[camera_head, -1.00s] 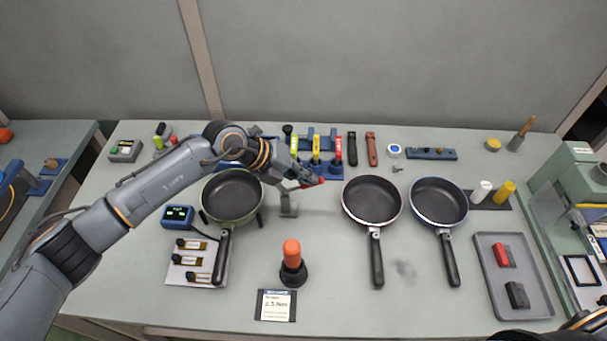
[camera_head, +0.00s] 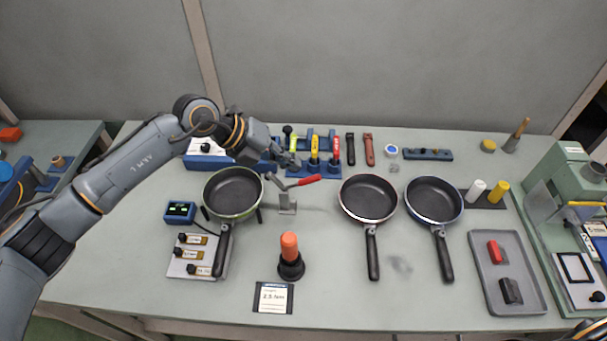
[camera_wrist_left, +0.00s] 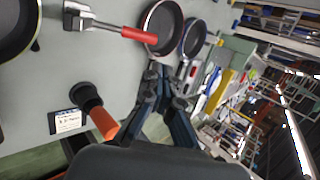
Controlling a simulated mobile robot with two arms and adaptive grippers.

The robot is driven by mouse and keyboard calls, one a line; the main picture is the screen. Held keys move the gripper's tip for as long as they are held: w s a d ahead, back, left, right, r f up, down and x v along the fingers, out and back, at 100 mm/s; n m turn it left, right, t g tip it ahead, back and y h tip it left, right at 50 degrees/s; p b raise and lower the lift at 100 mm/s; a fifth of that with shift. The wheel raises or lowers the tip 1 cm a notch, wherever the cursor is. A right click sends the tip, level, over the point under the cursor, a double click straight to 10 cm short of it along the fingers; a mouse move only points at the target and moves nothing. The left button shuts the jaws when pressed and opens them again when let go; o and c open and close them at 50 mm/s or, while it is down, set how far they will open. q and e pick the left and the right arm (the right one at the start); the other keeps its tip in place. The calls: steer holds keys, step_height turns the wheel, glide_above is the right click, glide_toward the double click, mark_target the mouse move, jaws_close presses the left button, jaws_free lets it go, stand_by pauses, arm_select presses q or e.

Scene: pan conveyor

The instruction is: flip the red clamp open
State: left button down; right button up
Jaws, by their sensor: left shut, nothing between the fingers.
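The clamp stands on the table right of the green pan (camera_head: 233,193), with a grey metal base (camera_head: 287,205). Its red handle (camera_head: 305,181) sticks out to the right, tilted slightly up, and a metal arm slants up to the left. The red handle also shows in the left wrist view (camera_wrist_left: 139,35), with the metal body at its left. My left gripper (camera_head: 292,161) is shut and empty, above and behind the handle, apart from it. Its dark fingers show in the left wrist view (camera_wrist_left: 164,82).
Two more pans, red-rimmed (camera_head: 368,198) and blue-rimmed (camera_head: 434,200), lie to the right. An orange-handled tool (camera_head: 290,246) stands upright in front of the clamp. A tool rack (camera_head: 325,168) is behind. A grey tray (camera_head: 489,291) lies at right.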

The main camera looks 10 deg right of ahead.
arm_select(q)
steer(key=b+v, duration=0.1)
steer(key=v, duration=0.5)
steer(key=shift+w+d+r, duration=0.3)
steer(key=shift+w, duration=0.2)
arm_select(e)
steer(key=shift+w+a+f, duration=0.15)
steer(key=shift+a+f, duration=0.05)
steer(key=shift+f, duration=0.35)
steer(key=shift+w+a+f, duration=0.15)
steer(key=shift+f, duration=0.4)
